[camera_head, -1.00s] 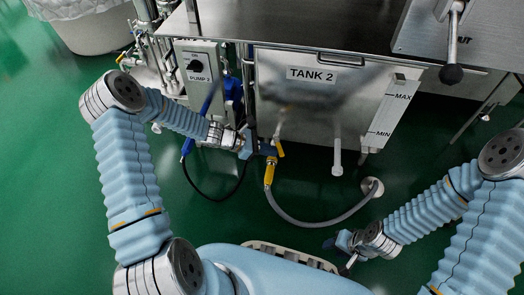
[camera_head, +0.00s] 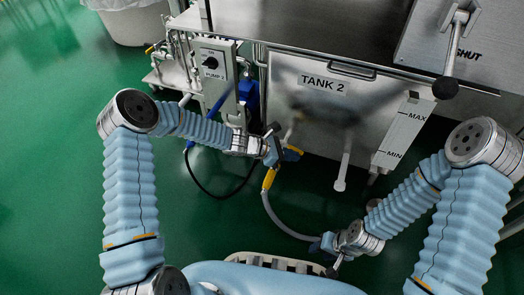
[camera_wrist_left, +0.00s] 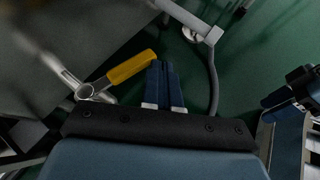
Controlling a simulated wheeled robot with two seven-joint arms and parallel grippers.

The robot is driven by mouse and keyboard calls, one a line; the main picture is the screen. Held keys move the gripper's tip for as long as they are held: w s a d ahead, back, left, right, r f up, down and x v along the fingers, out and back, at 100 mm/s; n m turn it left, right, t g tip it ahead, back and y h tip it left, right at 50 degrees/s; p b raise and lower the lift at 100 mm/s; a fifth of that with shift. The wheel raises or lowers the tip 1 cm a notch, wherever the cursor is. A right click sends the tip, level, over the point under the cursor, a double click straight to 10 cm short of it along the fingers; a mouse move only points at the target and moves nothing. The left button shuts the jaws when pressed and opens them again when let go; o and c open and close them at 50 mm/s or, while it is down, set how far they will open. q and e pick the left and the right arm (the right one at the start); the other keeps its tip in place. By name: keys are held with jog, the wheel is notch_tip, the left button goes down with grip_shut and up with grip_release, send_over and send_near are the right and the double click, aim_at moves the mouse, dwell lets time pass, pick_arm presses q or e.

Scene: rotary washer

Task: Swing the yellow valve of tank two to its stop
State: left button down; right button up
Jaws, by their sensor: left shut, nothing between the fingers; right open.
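The yellow valve handle (camera_head: 293,152) of tank two (camera_head: 325,100) sits below the tank's front, pointing to the right. My left gripper (camera_head: 272,147) is shut and empty, right beside the handle. In the left wrist view the yellow handle (camera_wrist_left: 132,67) slants up to the right from a metal valve body, and its free end is close to the left side of my shut fingers (camera_wrist_left: 164,85). I cannot tell whether they touch. My right gripper (camera_head: 328,246) is open, low near the grey hose, away from the valve.
A grey hose (camera_head: 280,223) with a yellow fitting (camera_head: 268,180) runs below the valve. The pump box (camera_head: 214,72) with blue parts and pipes stands to the left. A white outlet pipe (camera_head: 343,165) hangs right of the valve. The green floor (camera_head: 60,180) is free at left.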

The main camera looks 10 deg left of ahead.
pick_arm(q)
jog(key=shift+w+d, duration=0.5)
jog(key=shift+d, duration=0.15)
jog(key=shift+w+d, duration=0.1)
dwell(0.4)
